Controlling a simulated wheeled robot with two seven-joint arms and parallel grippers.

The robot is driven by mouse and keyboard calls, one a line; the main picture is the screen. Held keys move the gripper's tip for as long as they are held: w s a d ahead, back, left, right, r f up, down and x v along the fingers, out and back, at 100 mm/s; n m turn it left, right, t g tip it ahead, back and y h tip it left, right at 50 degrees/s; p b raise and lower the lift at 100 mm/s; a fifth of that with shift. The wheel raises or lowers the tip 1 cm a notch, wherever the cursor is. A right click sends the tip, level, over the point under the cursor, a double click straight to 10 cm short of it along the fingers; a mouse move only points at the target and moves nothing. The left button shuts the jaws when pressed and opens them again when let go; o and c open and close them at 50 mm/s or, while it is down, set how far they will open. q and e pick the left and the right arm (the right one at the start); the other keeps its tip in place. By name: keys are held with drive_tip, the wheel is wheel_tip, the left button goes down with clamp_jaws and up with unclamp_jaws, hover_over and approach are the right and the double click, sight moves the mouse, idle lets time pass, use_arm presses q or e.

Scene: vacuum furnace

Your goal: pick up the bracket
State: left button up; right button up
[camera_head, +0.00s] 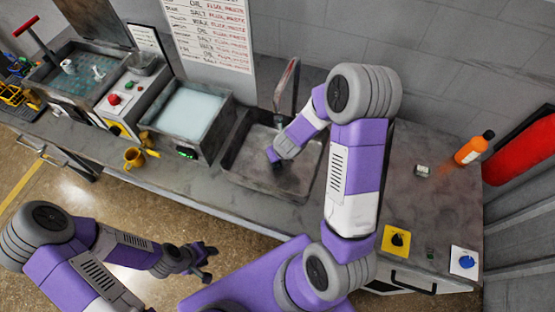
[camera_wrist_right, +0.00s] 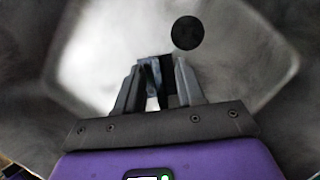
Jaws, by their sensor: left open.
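My right gripper (camera_head: 274,160) reaches down into the metal sink (camera_head: 232,168). In the right wrist view its fingers (camera_wrist_right: 157,92) point at the sink floor beside a round black drain (camera_wrist_right: 188,33). A dark grey angular piece (camera_wrist_right: 155,70) shows between the fingers. It may be the bracket, but I cannot tell it surely from the finger parts, nor whether the fingers grip it. No bracket stands out clearly in the head view. My left gripper (camera_head: 208,264) is open and empty over the floor in front of the counter.
A bath of pale liquid (camera_head: 190,110) stands left of the sink. An orange bottle (camera_head: 473,148) and a small metallic block (camera_head: 423,170) stand on the right counter, which is otherwise mostly clear.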

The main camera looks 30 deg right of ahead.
clamp_jaws()
use_arm(q)
drive_tip(key=shift+r, duration=0.1)
use_arm(e)
drive_tip(key=shift+r, duration=0.1)
